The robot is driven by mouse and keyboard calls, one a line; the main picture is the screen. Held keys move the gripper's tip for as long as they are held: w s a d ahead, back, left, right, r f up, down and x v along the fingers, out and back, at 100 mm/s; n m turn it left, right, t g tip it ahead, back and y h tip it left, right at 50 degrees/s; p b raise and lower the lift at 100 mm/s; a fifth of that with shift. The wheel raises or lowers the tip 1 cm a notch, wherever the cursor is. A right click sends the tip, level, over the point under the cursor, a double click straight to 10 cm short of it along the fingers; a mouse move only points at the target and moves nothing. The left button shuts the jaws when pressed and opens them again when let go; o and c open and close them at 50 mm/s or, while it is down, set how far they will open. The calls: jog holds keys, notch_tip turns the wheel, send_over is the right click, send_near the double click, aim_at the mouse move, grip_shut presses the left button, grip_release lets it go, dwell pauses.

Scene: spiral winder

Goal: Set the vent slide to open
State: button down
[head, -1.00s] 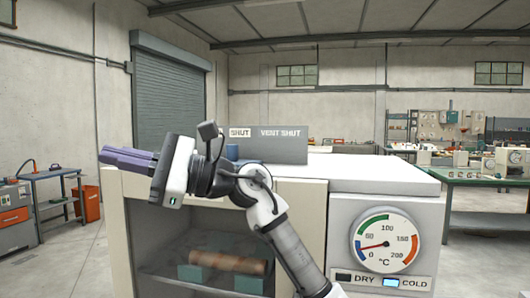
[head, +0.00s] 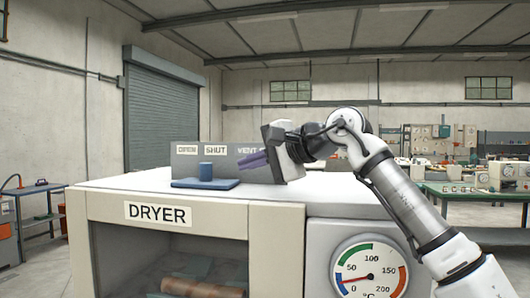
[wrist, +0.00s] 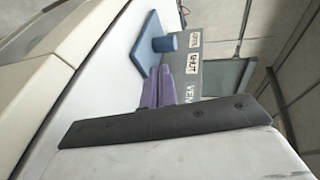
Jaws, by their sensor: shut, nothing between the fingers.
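The vent slide is a blue plate (head: 222,184) with an upright round blue knob (head: 206,171) on top of the white dryer (head: 120,183). Behind it a grey panel (head: 226,165) carries an OPEN label (head: 187,149) and a SHUT label (head: 215,149). The knob stands just in front of the SHUT label, slightly toward OPEN in the head view. My gripper (head: 242,164) is shut and empty, its purple fingers pointing left, to the right of the knob and apart from it. The wrist view shows the fingers (wrist: 155,92) near the slide (wrist: 149,50) and knob (wrist: 166,43). My gripper hides part of the VENT lettering.
The dryer's open front shows a brown roll (head: 203,288) inside. A dial gauge (head: 370,274) is on the right front. The dryer top left of the slide is clear. A green workbench (head: 480,191) stands farther back at the right.

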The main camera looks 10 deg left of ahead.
aim_at(211, 169)
jog(key=p+x, duration=0.1)
jog(key=x, duration=0.1)
jog(key=p+x, duration=0.1)
jog(key=x, duration=0.2)
jog(key=r+p+x, duration=0.1)
jog(key=x, duration=0.1)
jog(key=shift+w+a, duration=0.2)
jog(key=shift+a, duration=0.25)
jog(key=shift+w, duration=0.1)
